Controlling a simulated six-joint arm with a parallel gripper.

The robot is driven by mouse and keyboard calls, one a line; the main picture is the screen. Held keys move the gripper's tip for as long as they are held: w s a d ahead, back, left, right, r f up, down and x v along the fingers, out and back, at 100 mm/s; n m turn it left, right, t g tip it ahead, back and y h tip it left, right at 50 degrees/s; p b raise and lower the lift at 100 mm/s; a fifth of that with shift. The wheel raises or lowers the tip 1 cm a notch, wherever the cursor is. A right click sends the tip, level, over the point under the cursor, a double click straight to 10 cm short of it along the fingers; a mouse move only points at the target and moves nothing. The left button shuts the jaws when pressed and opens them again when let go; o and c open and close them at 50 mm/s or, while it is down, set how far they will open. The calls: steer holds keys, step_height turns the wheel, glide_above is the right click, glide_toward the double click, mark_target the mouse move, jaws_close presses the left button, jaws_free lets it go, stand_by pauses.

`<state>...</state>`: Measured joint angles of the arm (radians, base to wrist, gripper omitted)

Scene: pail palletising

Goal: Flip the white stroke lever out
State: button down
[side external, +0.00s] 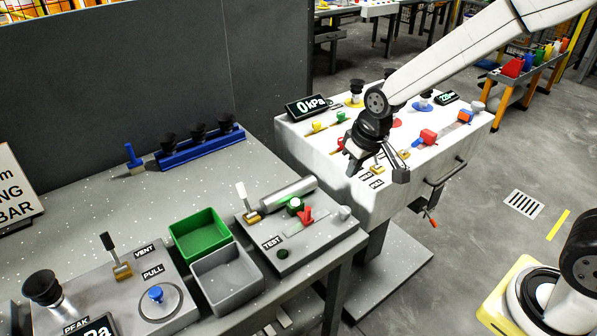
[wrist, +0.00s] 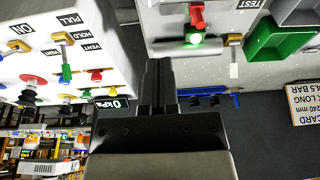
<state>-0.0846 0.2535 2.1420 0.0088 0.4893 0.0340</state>
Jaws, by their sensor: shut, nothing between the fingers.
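The white stroke lever (side external: 241,192) stands up, tilted slightly left, from a brass bracket (side external: 252,216) on the grey TEST panel (side external: 325,236). The white lever also shows in the wrist view (wrist: 233,66), right of my fingers, its brass mount (wrist: 234,40) above it. My gripper (side external: 400,176) is over the near edge of the white console, well to the right of the lever and apart from it. In the wrist view my gripper (wrist: 158,66) is shut and empty, its two fingers together.
A green lit button (side external: 295,204), a red handle (side external: 306,215) and a grey cylinder (side external: 288,192) sit near the lever. Green (side external: 200,236) and grey (side external: 226,277) bins stand left. The white console (side external: 310,150) carries several levers and knobs. A gap separates it from the bench.

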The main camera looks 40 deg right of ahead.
steer(key=w+a, duration=0.7)
steer(key=w, duration=0.6)
steer(key=n, duration=0.1)
glide_above(245, 198)
steer(key=w+d, duration=0.2)
steer(key=w, duration=0.2)
steer(key=shift+w+a+n+t+y, duration=0.3)
steer(key=shift+w+a+y, duration=0.2)
steer(key=shift+a, duration=0.35)
steer(key=shift+f, duration=0.15)
step_height(245, 198, down, 8)
steer(key=shift+s+a, duration=0.2)
steer(key=shift+s, duration=0.1)
stand_by(0.6)
